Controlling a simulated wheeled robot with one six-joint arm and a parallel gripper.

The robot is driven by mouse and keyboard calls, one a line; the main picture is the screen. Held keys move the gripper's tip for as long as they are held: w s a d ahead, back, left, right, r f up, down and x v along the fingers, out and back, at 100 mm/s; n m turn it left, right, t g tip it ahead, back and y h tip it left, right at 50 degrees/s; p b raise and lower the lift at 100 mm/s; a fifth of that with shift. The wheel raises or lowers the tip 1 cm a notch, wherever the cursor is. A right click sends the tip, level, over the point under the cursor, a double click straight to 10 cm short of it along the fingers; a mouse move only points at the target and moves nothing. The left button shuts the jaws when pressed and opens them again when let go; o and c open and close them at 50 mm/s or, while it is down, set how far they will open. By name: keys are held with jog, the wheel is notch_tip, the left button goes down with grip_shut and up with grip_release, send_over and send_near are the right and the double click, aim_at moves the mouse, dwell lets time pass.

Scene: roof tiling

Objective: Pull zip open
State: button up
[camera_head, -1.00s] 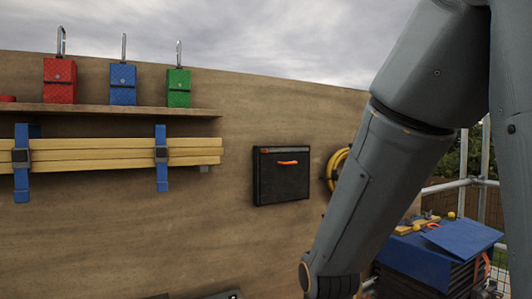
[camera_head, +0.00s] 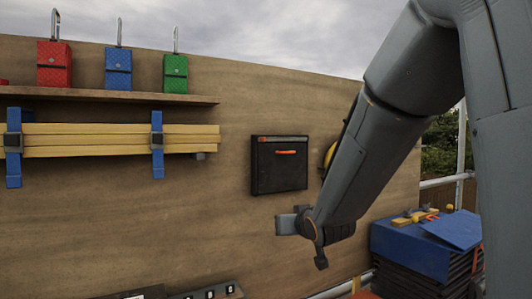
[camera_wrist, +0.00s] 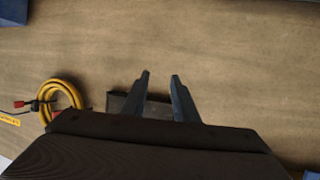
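A black pouch (camera_head: 278,178) is fixed upright on the wooden board, with a zip along its top. An orange pull tab (camera_head: 286,152) lies level across the upper front of the pouch. In the wrist view the dark pouch (camera_wrist: 152,109) shows partly between and behind my fingers, and its lower part in the picture is hidden by my gripper's body. My gripper (camera_wrist: 160,77) is open and empty, its two fingers apart. In the head view my wrist is just below and right of the pouch, apart from it. The pull tab cannot be made out in the wrist view.
A yellow coil (camera_wrist: 77,96) hangs beside the pouch, mostly hidden by my arm in the head view. A shelf (camera_head: 110,97) with red, blue and green boxes and strapped yellow battens (camera_head: 90,139) are at left. A blue-topped stack (camera_head: 410,245) stands at right.

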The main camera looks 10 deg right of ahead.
jog(key=w+r+n+t+y, duration=0.15)
jog(key=w+r+t, duration=0.25)
jog(key=r, duration=0.6)
jog(key=n+t+y+b, duration=0.2)
jog(key=t+y, duration=0.2)
send_near(265, 141)
jog(key=w+r, duration=0.1)
jog(key=w, duration=0.1)
jog(key=p+x, duration=0.2)
jog(key=x, duration=0.5)
jog(key=shift+a, duration=0.2)
grip_shut()
